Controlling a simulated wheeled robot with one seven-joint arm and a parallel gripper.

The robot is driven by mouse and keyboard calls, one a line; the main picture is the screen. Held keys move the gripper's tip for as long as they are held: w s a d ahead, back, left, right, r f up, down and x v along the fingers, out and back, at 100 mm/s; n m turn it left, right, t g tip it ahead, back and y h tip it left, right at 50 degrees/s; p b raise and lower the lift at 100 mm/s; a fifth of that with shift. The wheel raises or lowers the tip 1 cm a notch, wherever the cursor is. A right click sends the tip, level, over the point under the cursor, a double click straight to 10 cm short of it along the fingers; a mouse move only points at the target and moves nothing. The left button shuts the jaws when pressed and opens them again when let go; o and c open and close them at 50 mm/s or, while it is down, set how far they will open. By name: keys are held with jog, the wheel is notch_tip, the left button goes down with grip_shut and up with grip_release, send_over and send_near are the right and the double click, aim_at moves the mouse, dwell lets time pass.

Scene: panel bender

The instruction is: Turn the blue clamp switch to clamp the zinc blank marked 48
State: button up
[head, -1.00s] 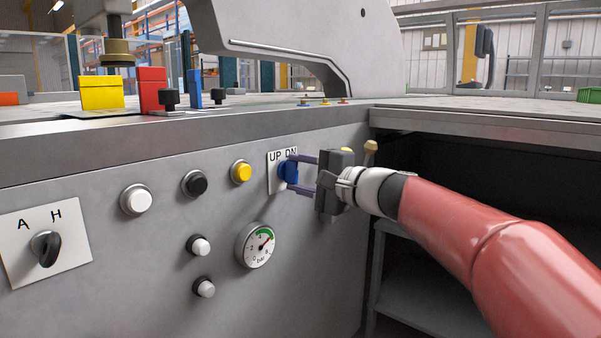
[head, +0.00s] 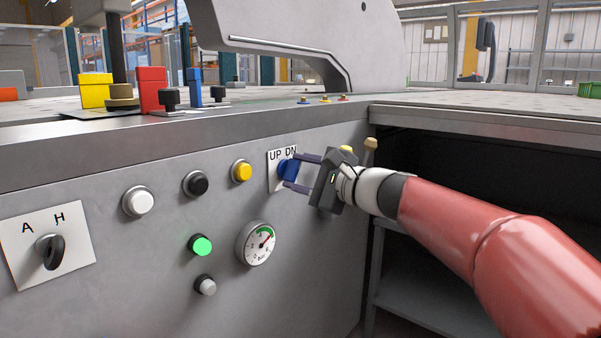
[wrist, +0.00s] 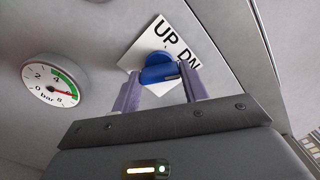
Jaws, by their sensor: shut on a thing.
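The blue clamp switch (head: 287,170) sits on a white plate marked UP and DN on the machine's front panel. In the wrist view the blue knob (wrist: 157,70) is turned, its pale mark towards the DN side. My gripper (head: 292,172) is shut on the knob, one finger on each side, and tilted with it. On the table top, the round clamp foot (head: 122,96) is down among the yellow and red blocks, over a thin sheet (head: 90,114). No 48 can be read on the sheet.
A green lamp (head: 202,246) is lit on the panel. The pressure gauge (head: 256,243) is left of my gripper. Several buttons and the A/H selector (head: 50,250) lie further left. A dark open bay (head: 480,190) is at right, under the table.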

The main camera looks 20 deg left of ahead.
jog(key=shift+f, duration=0.1)
jog(key=o, duration=1)
jog(key=shift+d, duration=0.1)
jog(key=v, duration=0.7)
jog(key=shift+s+d, duration=0.1)
jog(key=shift+d, duration=0.25)
